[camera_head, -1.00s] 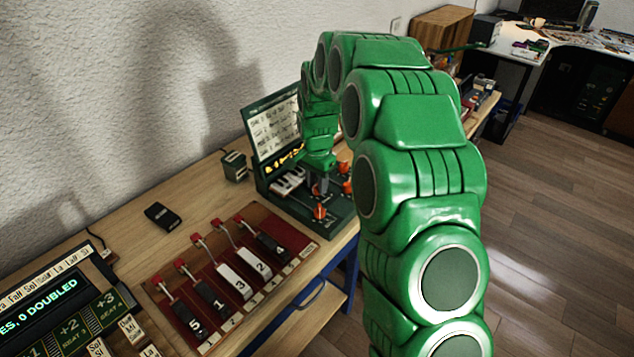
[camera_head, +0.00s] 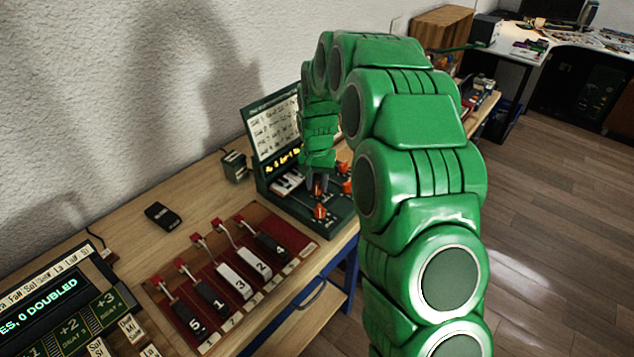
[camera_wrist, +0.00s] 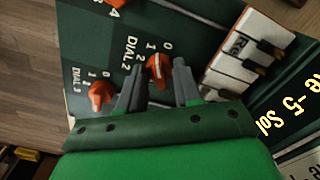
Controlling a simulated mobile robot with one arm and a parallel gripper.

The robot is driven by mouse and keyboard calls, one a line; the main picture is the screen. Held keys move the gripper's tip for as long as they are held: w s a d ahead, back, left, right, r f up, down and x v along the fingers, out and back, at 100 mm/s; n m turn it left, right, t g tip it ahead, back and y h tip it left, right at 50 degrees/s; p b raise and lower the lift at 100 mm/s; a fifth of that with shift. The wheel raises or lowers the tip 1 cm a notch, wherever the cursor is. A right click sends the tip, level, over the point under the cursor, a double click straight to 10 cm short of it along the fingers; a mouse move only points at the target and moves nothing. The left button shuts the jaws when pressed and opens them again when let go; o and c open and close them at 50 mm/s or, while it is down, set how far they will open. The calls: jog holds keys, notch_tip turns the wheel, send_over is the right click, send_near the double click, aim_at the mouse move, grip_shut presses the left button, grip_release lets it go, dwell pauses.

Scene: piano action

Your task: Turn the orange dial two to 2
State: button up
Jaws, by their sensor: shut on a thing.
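Orange dial two (camera_wrist: 158,70) sits on the dark green panel beside its DIAL 2 label, with the marks 0, 1 and 2 around it. My gripper (camera_wrist: 158,92) has one grey finger on each side of it and is shut on it. A pale line shows on the dial, but I cannot tell which mark it points at. In the head view my gripper (camera_head: 318,184) reaches down onto the panel and mostly hides this dial.
Orange dial three (camera_wrist: 100,93) stands close beside the left finger. White piano keys (camera_wrist: 240,55) are on the right. A red lever board (camera_head: 225,290) lies in front.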

aim_at(317, 184)
jog(key=n, duration=0.5)
jog(key=shift+n, duration=0.3)
jog(key=n, duration=0.5)
jog(key=shift+w+n, duration=0.1)
jog(key=shift+n, duration=0.3)
jog(key=o, duration=0.8)
jog(key=shift+c, duration=0.2)
jog(key=shift+r, duration=0.15)
notch_tip(317, 184, up, 6)
jog(key=shift+r, duration=0.8)
